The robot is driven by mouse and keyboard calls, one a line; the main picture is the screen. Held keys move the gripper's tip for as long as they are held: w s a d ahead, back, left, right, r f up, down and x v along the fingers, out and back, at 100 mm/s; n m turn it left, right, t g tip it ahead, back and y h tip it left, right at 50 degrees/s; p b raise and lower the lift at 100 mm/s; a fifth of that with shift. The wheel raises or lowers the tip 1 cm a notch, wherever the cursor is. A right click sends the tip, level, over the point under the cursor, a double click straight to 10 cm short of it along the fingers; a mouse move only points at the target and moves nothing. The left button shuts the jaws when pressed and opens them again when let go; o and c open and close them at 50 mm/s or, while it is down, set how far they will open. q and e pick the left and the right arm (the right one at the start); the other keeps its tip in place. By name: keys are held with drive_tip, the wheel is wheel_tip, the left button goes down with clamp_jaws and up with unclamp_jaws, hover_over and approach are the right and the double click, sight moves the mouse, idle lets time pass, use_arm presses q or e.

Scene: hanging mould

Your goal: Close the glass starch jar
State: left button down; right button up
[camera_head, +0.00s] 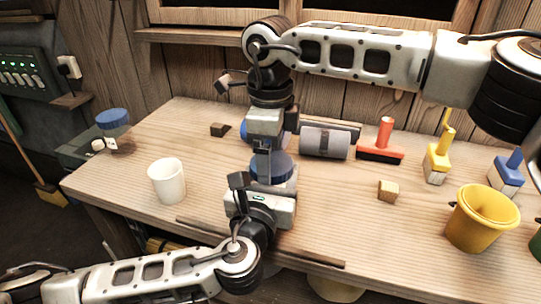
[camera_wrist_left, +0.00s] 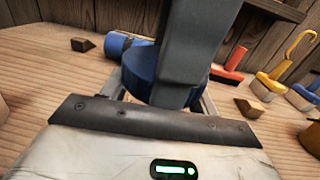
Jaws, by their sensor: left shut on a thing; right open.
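A glass jar (camera_head: 290,181) stands upright near the middle of the workbench, partly hidden by my grippers. A blue lid (camera_head: 285,166) is at its top; I cannot tell whether it is fully seated. The lid also shows in the left wrist view (camera_wrist_left: 139,70), behind a dark finger of my right gripper. My left gripper (camera_head: 265,190) comes from the front and is shut on the jar's body, below the lid. My right gripper (camera_head: 264,160) points down from above, open, with its fingers at the lid; contact is unclear.
A white cup (camera_head: 167,181) stands left of the jar. A grey roller (camera_head: 324,142) and an orange-handled brush (camera_head: 381,145) lie behind. A wooden block (camera_head: 388,190) and yellow bucket (camera_head: 481,218) are to the right.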

use_arm(q)
drive_tip(key=shift+a+f, duration=0.15)
drive_tip(key=shift+f, duration=0.3)
use_arm(e)
wheel_tip(320, 180, up, 11)
drive_tip(key=shift+s+r, duration=0.15)
drive_tip(key=shift+r, duration=0.05)
use_arm(q)
drive_tip(key=shift+c, duration=1.6)
unclamp_jaws()
drive_tip(key=shift+r, duration=0.1)
drive_tip(key=b+v, duration=0.1)
drive_tip(key=v, duration=1.5)
use_arm(e)
drive_tip(key=shift+f, duration=0.6)
use_arm(q)
drive_tip(key=shift+r, duration=0.1)
